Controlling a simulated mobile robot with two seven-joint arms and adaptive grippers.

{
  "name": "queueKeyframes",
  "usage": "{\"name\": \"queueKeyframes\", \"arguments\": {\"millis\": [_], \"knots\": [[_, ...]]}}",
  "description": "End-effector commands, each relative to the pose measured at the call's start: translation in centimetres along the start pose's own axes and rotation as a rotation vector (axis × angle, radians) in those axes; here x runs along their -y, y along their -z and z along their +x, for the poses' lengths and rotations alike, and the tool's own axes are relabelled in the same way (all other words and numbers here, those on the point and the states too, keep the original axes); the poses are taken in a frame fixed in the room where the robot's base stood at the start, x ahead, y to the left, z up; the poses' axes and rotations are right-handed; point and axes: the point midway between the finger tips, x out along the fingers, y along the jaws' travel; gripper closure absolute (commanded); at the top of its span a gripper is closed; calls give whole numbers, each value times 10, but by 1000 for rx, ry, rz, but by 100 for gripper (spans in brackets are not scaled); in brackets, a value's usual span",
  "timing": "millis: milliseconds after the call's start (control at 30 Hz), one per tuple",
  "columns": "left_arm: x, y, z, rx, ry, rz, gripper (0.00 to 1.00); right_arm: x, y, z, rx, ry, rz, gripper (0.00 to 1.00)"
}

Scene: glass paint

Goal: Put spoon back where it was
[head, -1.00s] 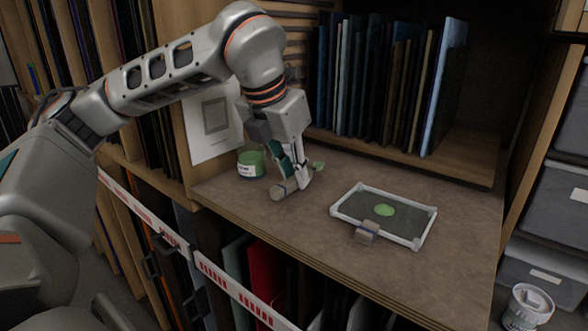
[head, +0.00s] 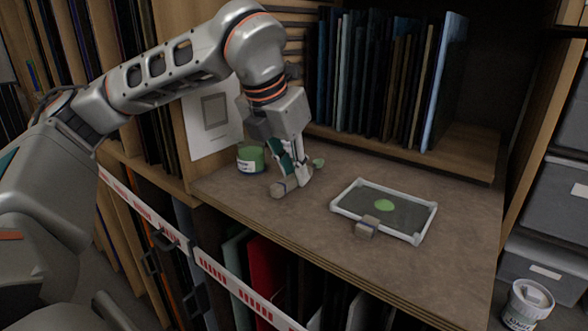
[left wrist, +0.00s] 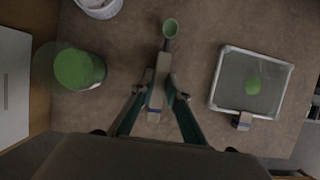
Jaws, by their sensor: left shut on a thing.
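My left gripper (head: 291,178) is over the counter, between the green jar and the framed panel. It is shut on the handle of the spoon (left wrist: 157,85), whose thick, light-brown handle end (head: 279,189) sticks out towards the counter's front edge. The spoon's green bowl (head: 318,163) points to the back; it is at the top of the left wrist view (left wrist: 170,28). The spoon lies roughly level, low over the counter; I cannot tell whether it touches. My right gripper is not in view.
A jar of green paint (head: 250,159) stands to the left of the spoon. A white-framed dark panel (head: 405,197) with a green blob and a small block at its front lies to the right. Upright panels (head: 385,75) fill the shelf behind. Bare counter (head: 330,245) lies in front.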

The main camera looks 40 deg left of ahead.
Motion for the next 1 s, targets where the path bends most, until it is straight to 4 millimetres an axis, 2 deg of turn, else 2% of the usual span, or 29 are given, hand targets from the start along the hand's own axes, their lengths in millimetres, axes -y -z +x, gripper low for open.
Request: {"name": "queueKeyframes", "arguments": {"millis": [900,933,1000], "knots": [[0,2,6,0,0,0,100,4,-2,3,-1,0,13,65],[0,2,6,0,0,0,80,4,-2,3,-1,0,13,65],[0,2,5,0,0,0,66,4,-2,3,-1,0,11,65]]}}
